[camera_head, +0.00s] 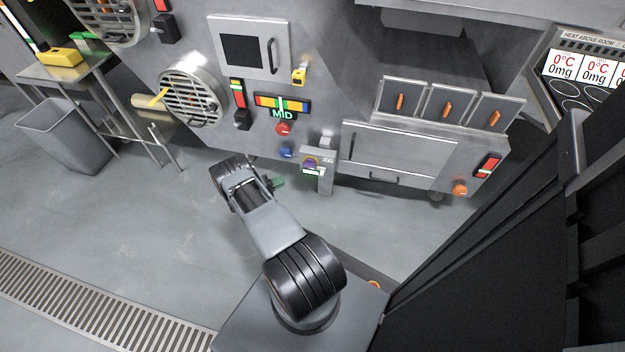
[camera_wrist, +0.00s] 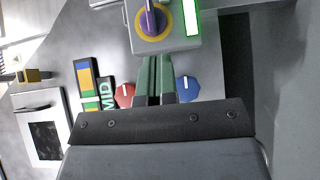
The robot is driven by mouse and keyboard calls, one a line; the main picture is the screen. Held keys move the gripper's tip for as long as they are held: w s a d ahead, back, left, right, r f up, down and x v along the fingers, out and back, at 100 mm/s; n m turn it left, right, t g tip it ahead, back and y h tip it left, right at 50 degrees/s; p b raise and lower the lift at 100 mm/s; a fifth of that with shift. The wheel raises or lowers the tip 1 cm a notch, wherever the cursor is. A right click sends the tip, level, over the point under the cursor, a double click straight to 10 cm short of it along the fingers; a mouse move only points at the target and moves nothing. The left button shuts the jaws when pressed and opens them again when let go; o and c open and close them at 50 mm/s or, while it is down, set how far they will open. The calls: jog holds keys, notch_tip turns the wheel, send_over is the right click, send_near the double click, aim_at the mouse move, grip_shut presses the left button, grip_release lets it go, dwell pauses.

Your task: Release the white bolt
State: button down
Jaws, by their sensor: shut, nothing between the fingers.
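My gripper (camera_wrist: 155,80) shows in the wrist view as two green fingers side by side, shut and empty. Their tips end at the lower edge of a grey box (camera_wrist: 165,38) with a purple knob (camera_wrist: 152,20) on a yellow disc; I cannot tell whether they touch it. In the head view my gripper (camera_head: 278,183) is low, left of the same box (camera_head: 318,160). A small pale piece (camera_head: 326,142) stands on top of the box in the head view. I cannot tell whether it is the white bolt; no bolt shows clearly in either view.
A red knob (camera_head: 283,129) and a blue knob (camera_head: 286,152) sit on the machine front, left of the box. A drawer front (camera_head: 400,150) with handles is to the right. A grey bin (camera_head: 65,135) stands far left. The floor in front is clear.

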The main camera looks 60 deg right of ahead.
jog(key=shift+s+d+f, duration=0.1)
jog(key=shift+s+f, duration=0.2)
jog(key=shift+f, duration=0.4)
jog(key=b, duration=0.2)
send_near(320, 169)
jog(key=d, duration=0.3)
jog(key=shift+s+d+f, duration=0.1)
jog(key=shift+s+d, duration=0.15)
jog(key=shift+s, duration=0.25)
jog(key=shift+s+d+f, duration=0.1)
jog(key=shift+s+d, duration=0.15)
jog(key=shift+s, duration=0.3)
jog(key=shift+s+d+b, duration=0.25)
jog(key=shift+s+b, duration=0.1)
jog(key=shift+s, duration=0.5)
